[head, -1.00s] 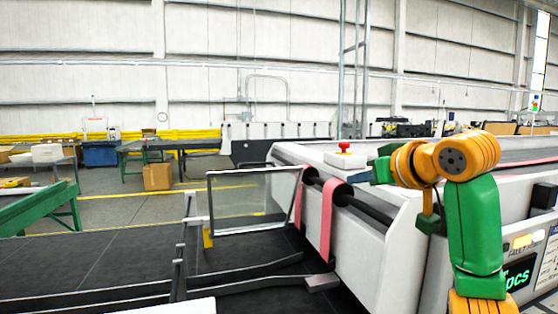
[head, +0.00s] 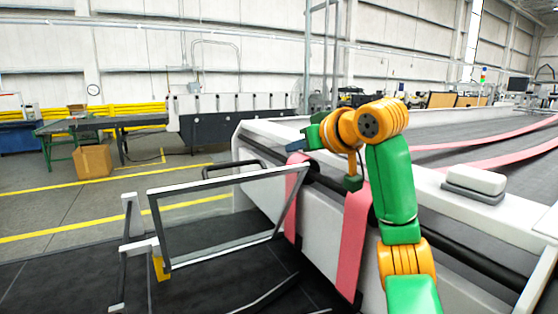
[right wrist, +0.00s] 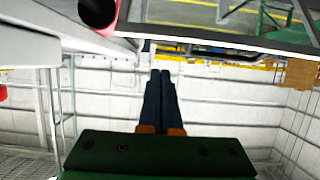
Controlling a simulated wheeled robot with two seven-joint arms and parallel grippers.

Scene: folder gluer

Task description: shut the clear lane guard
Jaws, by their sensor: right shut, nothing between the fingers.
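The clear lane guard (head: 225,177) is a see-through panel in a grey metal frame. It stands raised and tilted at the left end of the machine, above the dark bed, in the head view. My right gripper (head: 304,143) is shut and empty. It is near the guard's upper right corner in the picture, above the pink belt; I cannot tell whether it touches anything. In the right wrist view its two dark fingers (right wrist: 159,75) lie together. Grey frame bars (right wrist: 255,38) show beyond them at the top right, perhaps the guard's. My left gripper is not in view.
The white machine body (head: 262,200) and pink belts (head: 354,235) lie beside and under my right arm. A black bar handle (head: 232,165) shows behind the guard's top edge. A grey post (head: 131,215) stands left of the guard. Open floor (head: 60,215) lies beyond.

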